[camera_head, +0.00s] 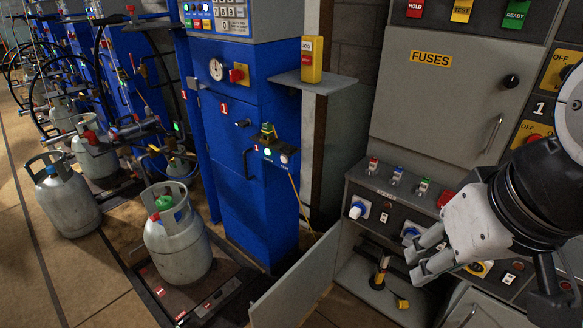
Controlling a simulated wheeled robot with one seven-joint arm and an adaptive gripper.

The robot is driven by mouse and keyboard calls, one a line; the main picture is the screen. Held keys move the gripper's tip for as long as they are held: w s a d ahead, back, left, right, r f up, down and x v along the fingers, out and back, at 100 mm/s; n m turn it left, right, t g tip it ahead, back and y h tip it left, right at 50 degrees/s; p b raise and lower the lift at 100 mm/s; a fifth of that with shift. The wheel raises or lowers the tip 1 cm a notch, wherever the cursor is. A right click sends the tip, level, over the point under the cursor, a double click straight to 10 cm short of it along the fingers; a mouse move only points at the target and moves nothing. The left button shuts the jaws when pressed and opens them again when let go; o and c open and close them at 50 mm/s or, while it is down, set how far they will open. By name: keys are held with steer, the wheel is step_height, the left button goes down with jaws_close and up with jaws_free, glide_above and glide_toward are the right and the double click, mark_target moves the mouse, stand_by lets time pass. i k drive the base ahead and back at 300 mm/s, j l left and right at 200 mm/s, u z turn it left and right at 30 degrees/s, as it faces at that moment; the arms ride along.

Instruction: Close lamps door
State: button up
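A grey door panel (300,283) stands swung open at the lower left of the grey cabinet. No lamps label is readable on it. The low compartment (355,280) beside it is open, with a small yellow and black item (381,272) inside. My gripper (416,264) is in front of the cabinet, to the right of the open door and apart from it. Its fingers point left with a small gap between them, and nothing shows in them. It hides part of the lower panel and compartment.
The fuses door (440,95) above is shut. A switch panel (385,215) with knobs sits above the compartment. A blue machine (245,150) and a gas cylinder (177,240) on a low platform stand left. Some floor shows at left.

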mark_target(285, 304)
steer(key=i+j+z, duration=0.1)
steer(key=j+z, duration=0.25)
steer(key=z, duration=0.15)
steer(key=j+z, duration=0.35)
steer(key=z, duration=0.15)
steer(key=j+z, duration=0.1)
steer(key=j, duration=0.4)
steer(key=j+z, duration=0.1)
steer(key=j, duration=0.4)
steer(key=k+j+z, duration=0.1)
steer(key=j, duration=0.4)
steer(key=k+j+z, duration=0.1)
steer(key=j, duration=0.4)
steer(key=k+j+z, duration=0.1)
steer(key=j, duration=0.4)
steer(key=k+j, duration=0.65)
steer(key=k, duration=0.25)
